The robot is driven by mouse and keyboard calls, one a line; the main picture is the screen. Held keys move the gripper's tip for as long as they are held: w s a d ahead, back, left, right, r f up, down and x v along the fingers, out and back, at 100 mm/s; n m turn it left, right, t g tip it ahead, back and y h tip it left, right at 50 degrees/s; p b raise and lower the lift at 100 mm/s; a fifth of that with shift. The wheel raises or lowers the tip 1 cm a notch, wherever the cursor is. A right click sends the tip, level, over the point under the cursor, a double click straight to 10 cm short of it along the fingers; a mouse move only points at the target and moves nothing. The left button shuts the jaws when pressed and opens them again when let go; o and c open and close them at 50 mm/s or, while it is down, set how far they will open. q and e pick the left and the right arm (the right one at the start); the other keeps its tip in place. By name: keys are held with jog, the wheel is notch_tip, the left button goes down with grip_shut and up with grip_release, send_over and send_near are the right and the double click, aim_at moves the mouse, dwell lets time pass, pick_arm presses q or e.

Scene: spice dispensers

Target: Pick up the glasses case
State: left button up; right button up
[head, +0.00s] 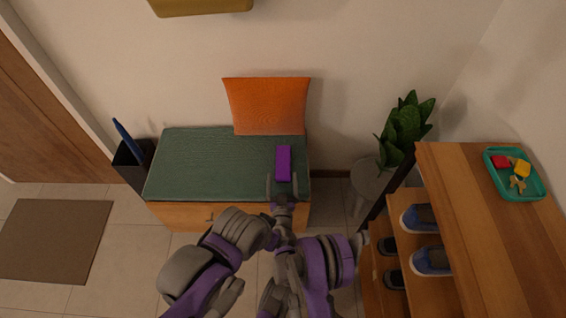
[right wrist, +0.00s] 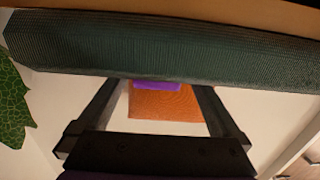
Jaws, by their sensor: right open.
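The glasses case, a purple box (head: 283,160), lies on the green bench cushion (head: 205,160), in front of the orange pillow (head: 268,105). In the right wrist view a purple strip of the case (right wrist: 157,85) shows between my fingers, partly hidden by the cushion edge. My right gripper (head: 282,184) is open at the near end of the case, with one finger to each side in the head view. Whether it touches the case I cannot tell. I cannot make out my left gripper among the arm links at the bottom.
A black bin with a blue umbrella (head: 127,144) stands left of the bench. A potted plant (head: 403,130) stands right of it. A wooden shoe rack (head: 465,200) with shoes and a teal tray (head: 535,187) on top is at the right.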

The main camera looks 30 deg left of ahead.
aim_at(283, 166)
jog(key=shift+r+b+x, duration=0.2)
jog(key=shift+b+x, duration=0.3)
jog(key=shift+x, duration=2.2)
jog(key=shift+d, duration=0.15)
jog(key=c, duration=1.4)
jog(key=shift+w+r, duration=0.1)
